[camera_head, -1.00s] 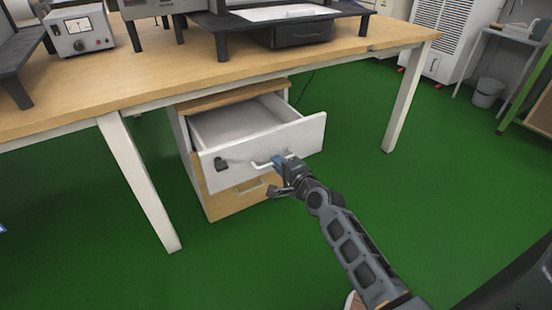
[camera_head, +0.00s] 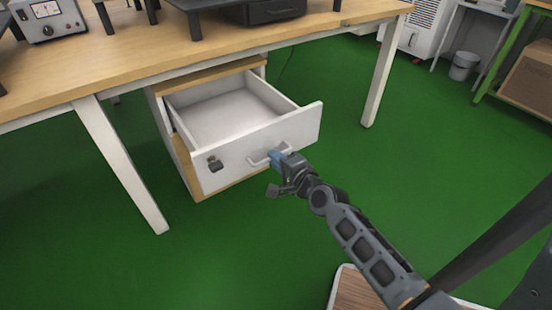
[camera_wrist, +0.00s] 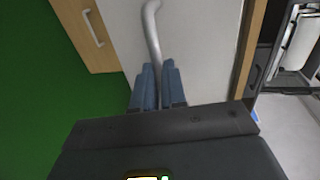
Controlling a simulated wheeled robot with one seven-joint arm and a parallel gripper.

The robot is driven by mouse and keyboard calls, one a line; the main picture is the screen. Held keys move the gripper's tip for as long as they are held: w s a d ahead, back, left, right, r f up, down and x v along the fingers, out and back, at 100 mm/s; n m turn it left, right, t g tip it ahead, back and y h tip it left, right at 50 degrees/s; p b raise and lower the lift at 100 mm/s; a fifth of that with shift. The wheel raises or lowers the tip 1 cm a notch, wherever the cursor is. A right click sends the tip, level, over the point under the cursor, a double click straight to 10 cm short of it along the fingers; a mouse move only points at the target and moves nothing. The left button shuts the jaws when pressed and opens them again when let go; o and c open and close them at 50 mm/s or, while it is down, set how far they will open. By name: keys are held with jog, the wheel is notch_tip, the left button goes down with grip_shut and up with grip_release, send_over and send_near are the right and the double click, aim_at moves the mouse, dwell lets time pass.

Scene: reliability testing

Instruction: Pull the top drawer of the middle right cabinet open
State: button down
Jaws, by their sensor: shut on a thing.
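The cabinet (camera_head: 162,118) stands under the wooden workbench. Its white-fronted top drawer (camera_head: 240,150) is pulled well out, and its inside looks empty. A dark lock sits on the left of the drawer front. My gripper (camera_head: 275,157) is shut on the white bar handle (camera_head: 257,160) at the right part of the front. In the wrist view the blue fingertips (camera_wrist: 159,85) close around the handle (camera_wrist: 151,25), which runs up between them. A lower wooden drawer with its own handle (camera_wrist: 92,27) shows at the upper left there.
The workbench (camera_head: 150,60) overhangs the cabinet, with a white leg (camera_head: 122,165) to the left and another (camera_head: 384,75) to the right. A bin (camera_head: 463,66) stands far off at the upper right.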

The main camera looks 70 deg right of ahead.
jog(key=c, duration=1.2)
grip_release()
jog(key=v, duration=0.7)
jog(key=shift+s+a+p, duration=0.25)
jog(key=shift+s+p, duration=0.1)
jog(key=shift+p, duration=0.1)
jog(key=s+a+r+n+t+y, duration=0.1)
jog(key=s+a+r+n+y, duration=0.3)
jog(key=a+n, duration=0.45)
jog(key=s+a+r+n+y, duration=0.2)
jog(key=s+a+r+n, duration=0.35)
jog(key=a+n, duration=0.3)
jog(key=s+a+r+n+t+y, duration=0.1)
jog(key=s+a+r+n+y, duration=0.3)
jog(key=a+n, duration=0.4)
notch_tip(320, 180, up, 21)
jog(key=a+h+p, duration=0.1)
jog(key=p, duration=1.9)
jog(key=shift+s+a+p, duration=0.3)
jog(key=shift+s+a, duration=0.05)
jog(key=shift+s, duration=0.1)
